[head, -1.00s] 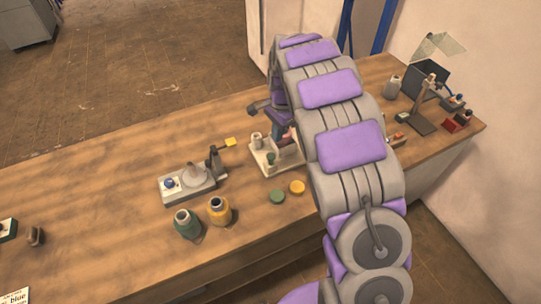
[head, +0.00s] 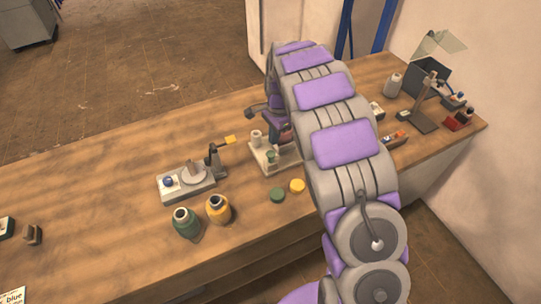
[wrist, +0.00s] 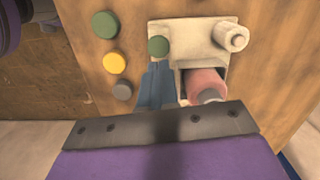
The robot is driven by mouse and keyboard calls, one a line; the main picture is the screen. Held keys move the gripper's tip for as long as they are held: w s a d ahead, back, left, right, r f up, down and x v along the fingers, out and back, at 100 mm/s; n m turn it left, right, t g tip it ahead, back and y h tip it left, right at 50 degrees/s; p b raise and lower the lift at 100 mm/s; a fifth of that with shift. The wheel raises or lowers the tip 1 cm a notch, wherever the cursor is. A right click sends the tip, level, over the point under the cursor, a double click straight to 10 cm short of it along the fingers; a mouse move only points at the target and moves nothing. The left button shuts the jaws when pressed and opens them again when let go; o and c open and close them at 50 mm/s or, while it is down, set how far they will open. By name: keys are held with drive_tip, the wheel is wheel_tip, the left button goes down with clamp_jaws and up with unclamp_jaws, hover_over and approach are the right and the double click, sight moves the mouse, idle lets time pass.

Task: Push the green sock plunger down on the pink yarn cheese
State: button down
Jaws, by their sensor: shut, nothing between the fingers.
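The green sock plunger (head: 271,157) stands on a pale stand (head: 262,168) at mid-table in the head view. In the wrist view its round green top (wrist: 158,46) shows at the stand's left corner. The pink yarn cheese (wrist: 205,84) lies at the near side of the stand in the wrist view, with a grey end towards me. My gripper (wrist: 157,72) is shut and empty, its blue-grey fingers just on the near side of the green top and left of the pink cheese. Whether the fingers touch the plunger, I cannot tell. In the head view my arm hides much of the gripper.
A pale spool (wrist: 232,38) stands on the stand's far right corner. Green (head: 278,195) and yellow (head: 297,186) discs lie in front of the stand.

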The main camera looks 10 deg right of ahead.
drive_tip(key=shift+s+a+f+b, duration=0.1)
drive_tip(key=shift+f+b, duration=0.5)
drive_tip(key=shift+f, duration=0.55)
drive_tip(key=shift+s+a+f+b, duration=0.1)
drive_tip(key=shift+f+b, duration=0.45)
drive_tip(key=shift+f, duration=0.6)
drive_tip(key=shift+w+f+p, duration=0.1)
drive_tip(key=shift+f+p, duration=0.2)
drive_tip(key=shift+f, duration=1.05)
drive_tip(key=d+p, duration=0.1)
drive_tip(key=w+d+r, duration=0.1)
drive_tip(key=shift+w+d+r+p, duration=0.1)
drive_tip(key=shift+w+d+p, duration=0.05)
drive_tip(key=shift+d+p, duration=0.25)
wheel_tip(320, 180, up, 17)
drive_tip(key=p, duration=0.3)
hover_over(273, 153)
drive_tip(key=w+d, duration=0.2)
drive_tip(key=d, duration=0.2)
drive_tip(key=shift+w+d+r, duration=0.1)
drive_tip(key=shift+w+d, duration=0.05)
drive_tip(key=shift+w, duration=0.05)
